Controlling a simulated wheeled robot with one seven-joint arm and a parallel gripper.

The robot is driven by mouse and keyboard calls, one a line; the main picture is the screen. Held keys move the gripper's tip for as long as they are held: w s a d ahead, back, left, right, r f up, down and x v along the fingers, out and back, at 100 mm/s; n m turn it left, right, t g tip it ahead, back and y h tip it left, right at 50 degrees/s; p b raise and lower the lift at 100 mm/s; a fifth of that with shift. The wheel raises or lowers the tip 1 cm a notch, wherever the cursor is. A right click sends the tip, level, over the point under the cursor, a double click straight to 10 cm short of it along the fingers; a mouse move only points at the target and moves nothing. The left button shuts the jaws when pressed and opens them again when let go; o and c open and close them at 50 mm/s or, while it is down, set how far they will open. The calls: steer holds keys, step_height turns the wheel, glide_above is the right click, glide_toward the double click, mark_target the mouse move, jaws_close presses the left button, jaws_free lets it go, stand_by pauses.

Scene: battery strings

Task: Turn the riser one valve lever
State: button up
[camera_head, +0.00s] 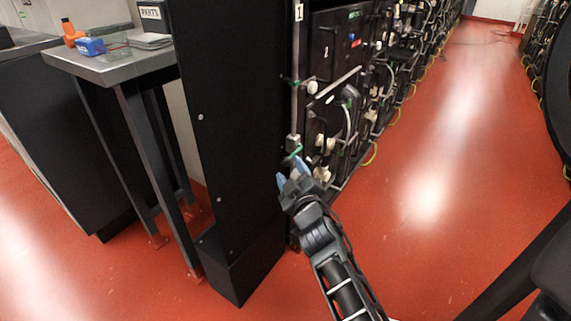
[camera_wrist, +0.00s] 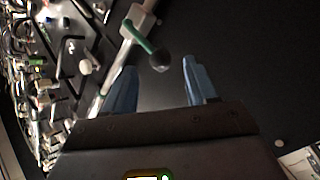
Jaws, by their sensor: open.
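The riser one pipe (camera_head: 294,70) runs upright along the black cabinet's edge, below a "1" label (camera_head: 298,12). Its valve body (camera_head: 292,141) carries a green lever (camera_head: 294,153) near the pipe's lower part. In the wrist view the green lever (camera_wrist: 138,38) leaves the pale valve body (camera_wrist: 138,22) and ends in a dark round knob (camera_wrist: 160,62). My gripper (camera_head: 291,174) is open, its blue fingers just below the lever. In the wrist view the knob appears between the fingertips, slightly beyond them. Contact cannot be told.
A tall black cabinet (camera_head: 225,120) stands left of the pipe. Battery racks (camera_head: 345,80) with cables and white connectors stand close on its right. A grey table (camera_head: 110,65) with small parts is at far left. The red aisle floor (camera_head: 450,150) is clear on the right.

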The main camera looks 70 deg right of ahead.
mark_target(287, 166)
steer(key=shift+x, duration=2.5)
steer(key=shift+c, duration=0.3)
steer(key=shift+a+f, duration=0.1)
steer(key=shift+f, duration=0.05)
jaws_close()
